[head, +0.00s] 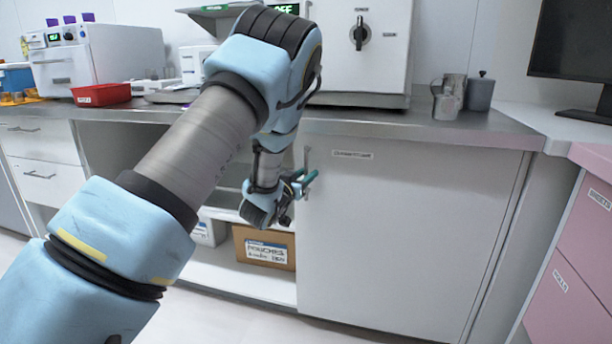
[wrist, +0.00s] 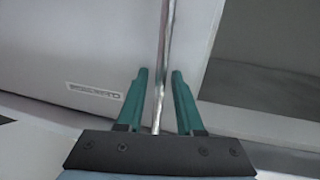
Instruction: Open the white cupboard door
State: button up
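The white cupboard door (head: 410,240) is under the counter, right of centre in the head view, and looks closed. It has a small label near its top. Its upright metal bar handle (head: 306,158) is at the door's left edge. The handle also shows in the wrist view (wrist: 163,60), running down between the fingers. My gripper (head: 307,181) is at the handle, with a teal finger on each side of it. In the wrist view my gripper (wrist: 160,75) is open, with a visible gap between each finger and the bar.
Left of the door is an open shelf space with a cardboard box (head: 264,248) and a white box (head: 208,231). The counter (head: 430,130) above holds metal cups (head: 449,97), a red bin (head: 101,94) and appliances. Pink drawers (head: 580,250) stand at the right. Floor room in front is partly visible.

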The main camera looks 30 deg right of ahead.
grip_shut()
dwell(1.1)
